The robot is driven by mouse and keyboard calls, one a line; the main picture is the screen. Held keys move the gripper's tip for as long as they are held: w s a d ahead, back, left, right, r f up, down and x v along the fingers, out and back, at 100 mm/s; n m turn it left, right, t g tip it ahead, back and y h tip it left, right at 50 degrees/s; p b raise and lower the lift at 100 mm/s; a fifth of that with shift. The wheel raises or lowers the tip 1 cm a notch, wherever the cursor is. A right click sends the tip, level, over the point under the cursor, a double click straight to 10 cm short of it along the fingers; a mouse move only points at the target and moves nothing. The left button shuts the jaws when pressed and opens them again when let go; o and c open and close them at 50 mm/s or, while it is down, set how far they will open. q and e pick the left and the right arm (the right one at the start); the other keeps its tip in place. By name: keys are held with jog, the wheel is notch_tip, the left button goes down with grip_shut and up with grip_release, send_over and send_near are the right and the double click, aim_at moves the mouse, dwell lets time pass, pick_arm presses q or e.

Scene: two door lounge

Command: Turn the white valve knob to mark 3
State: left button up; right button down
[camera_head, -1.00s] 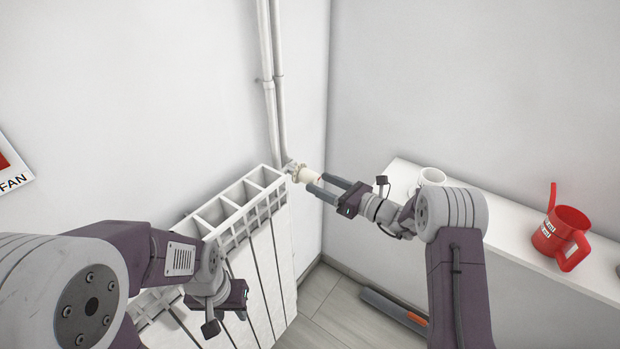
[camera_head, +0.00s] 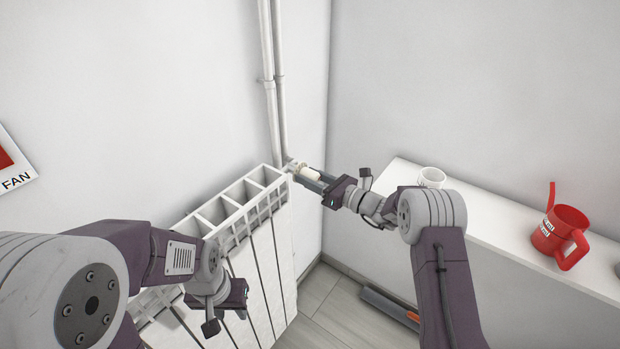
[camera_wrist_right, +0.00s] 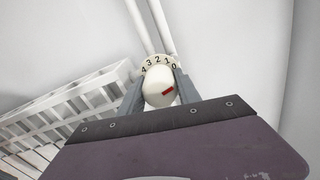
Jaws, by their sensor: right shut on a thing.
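The white valve knob (camera_head: 311,173) sits at the end of the radiator by the pipes. It also shows in the right wrist view (camera_wrist_right: 159,82). My right gripper (camera_head: 307,177) is shut on it, with one finger on each side of the knob in the wrist view (camera_wrist_right: 157,88). A pale ring (camera_wrist_right: 158,61) behind the knob carries the figures 4, 3, 2, 1, 0 from left to right. The red mark (camera_wrist_right: 168,91) on the knob's end lies right of centre, slanting up toward the 0 side.
The white ribbed radiator (camera_head: 262,240) stands below and left of the knob. Two white pipes (camera_head: 272,80) rise along the wall corner. A white shelf (camera_head: 480,215) at the right holds a white mug (camera_head: 431,177) and a red watering can (camera_head: 560,238).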

jog(key=shift+f+n+b, duration=0.25)
jog(key=shift+n+b, duration=0.05)
jog(key=shift+b, duration=0.35)
jog(key=n+b, duration=1.4)
jog(key=b, duration=0.9)
jog(key=shift+f+n, duration=0.1)
jog(key=shift+n, duration=0.2)
jog(key=shift+r+n+b, duration=0.3)
jog(key=shift+n+b, duration=1)
jog(key=shift+b, duration=0.3)
jog(key=c, duration=0.9)
grip_release()
jog(key=shift+o, duration=0.2)
jog(key=shift+d, duration=0.1)
jog(key=v, duration=0.9)
